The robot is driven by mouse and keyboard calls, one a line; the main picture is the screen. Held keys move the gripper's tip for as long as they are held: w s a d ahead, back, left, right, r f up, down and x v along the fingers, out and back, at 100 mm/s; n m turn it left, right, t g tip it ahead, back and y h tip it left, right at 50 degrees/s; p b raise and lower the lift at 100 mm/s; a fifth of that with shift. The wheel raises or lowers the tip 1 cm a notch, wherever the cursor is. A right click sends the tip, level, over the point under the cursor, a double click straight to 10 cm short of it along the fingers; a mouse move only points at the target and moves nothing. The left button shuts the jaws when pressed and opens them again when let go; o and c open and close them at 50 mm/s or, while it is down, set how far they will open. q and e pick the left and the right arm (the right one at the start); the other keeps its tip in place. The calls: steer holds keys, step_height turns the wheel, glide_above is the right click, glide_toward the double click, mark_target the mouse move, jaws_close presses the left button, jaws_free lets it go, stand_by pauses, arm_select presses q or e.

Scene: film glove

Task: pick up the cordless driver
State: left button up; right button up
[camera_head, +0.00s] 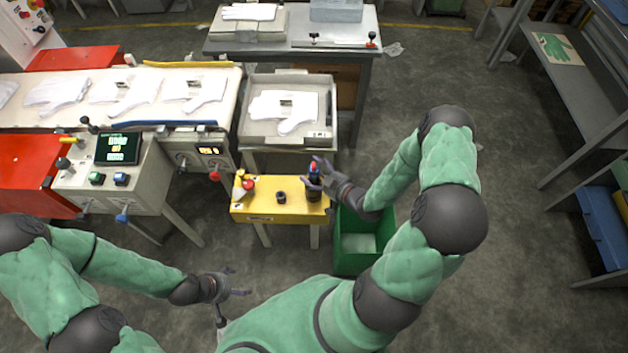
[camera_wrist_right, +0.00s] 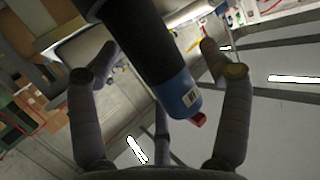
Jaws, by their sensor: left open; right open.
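A dark upright cylinder with a blue upper part and a red tip, apparently the cordless driver (camera_head: 314,183), stands at the right end of the yellow table (camera_head: 262,218). My right gripper (camera_head: 321,178) is open at it, coming from the right. In the right wrist view the driver (camera_wrist_right: 178,92) lies between the spread fingers, with gaps at both sides; its dark end runs out of the picture. I cannot tell whether a finger touches it. My left gripper (camera_head: 240,281) is open and empty, low over the floor at front left.
A small dark ring-like piece (camera_head: 281,197) and a yellow and red item (camera_head: 243,186) stand on the same table. A green bin (camera_head: 350,262) is below my right forearm. A grey tray (camera_head: 246,128) with a white glove is behind. Open floor lies right.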

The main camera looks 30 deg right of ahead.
steer(key=c, duration=1.3)
